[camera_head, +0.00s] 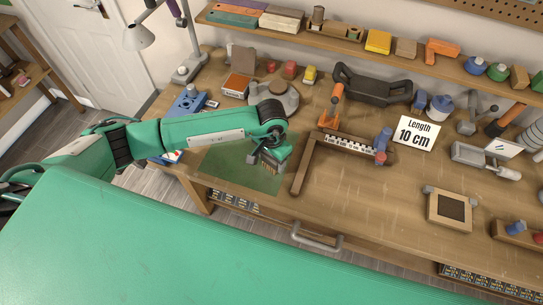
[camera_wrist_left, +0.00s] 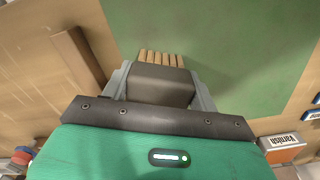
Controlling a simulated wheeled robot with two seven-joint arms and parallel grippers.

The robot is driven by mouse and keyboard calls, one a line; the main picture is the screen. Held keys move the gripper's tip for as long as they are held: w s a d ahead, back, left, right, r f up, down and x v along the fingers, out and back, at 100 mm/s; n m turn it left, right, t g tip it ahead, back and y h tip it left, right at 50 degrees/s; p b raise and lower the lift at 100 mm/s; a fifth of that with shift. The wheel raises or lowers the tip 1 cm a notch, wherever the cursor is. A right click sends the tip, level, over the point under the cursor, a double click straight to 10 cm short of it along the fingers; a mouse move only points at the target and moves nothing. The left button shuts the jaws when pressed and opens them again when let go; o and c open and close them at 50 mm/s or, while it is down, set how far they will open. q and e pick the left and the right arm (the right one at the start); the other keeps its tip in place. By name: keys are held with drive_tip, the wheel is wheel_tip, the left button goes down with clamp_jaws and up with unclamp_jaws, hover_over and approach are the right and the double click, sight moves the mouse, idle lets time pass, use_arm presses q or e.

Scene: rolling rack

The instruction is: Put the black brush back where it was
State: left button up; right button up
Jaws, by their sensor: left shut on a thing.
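My left gripper (camera_head: 268,160) hangs over the green mat (camera_head: 228,166) near the front left of the workbench. In the left wrist view the two grey fingers of the gripper (camera_wrist_left: 160,84) are closed on the sides of the black brush (camera_wrist_left: 160,90). The brush has a dark block body and a row of tan bristles (camera_wrist_left: 161,58). The brush (camera_head: 271,174) also shows small under the gripper in the head view, over the mat's right part. I cannot tell whether the bristles touch the mat. My right gripper is not in view.
A wooden try square with a ruler (camera_head: 302,166) lies right of the mat. A grey rounded tool (camera_head: 284,98) and an orange-topped box (camera_head: 236,85) stand behind it. A "Length 10 cm" sign (camera_head: 416,132) stands farther right. The mat's left part is clear.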

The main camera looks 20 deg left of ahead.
use_arm(q)
drive_tip(key=shift+f+b, duration=0.15)
drive_tip(key=shift+b, duration=0.15)
drive_tip(key=o, duration=0.9)
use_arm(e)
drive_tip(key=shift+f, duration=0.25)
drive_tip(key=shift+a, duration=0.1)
use_arm(q)
drive_tip(key=shift+r+p, duration=0.3)
wheel_tip(320, 180, up, 11)
drive_tip(key=b, duration=0.5)
drive_tip(key=shift+r, duration=0.4)
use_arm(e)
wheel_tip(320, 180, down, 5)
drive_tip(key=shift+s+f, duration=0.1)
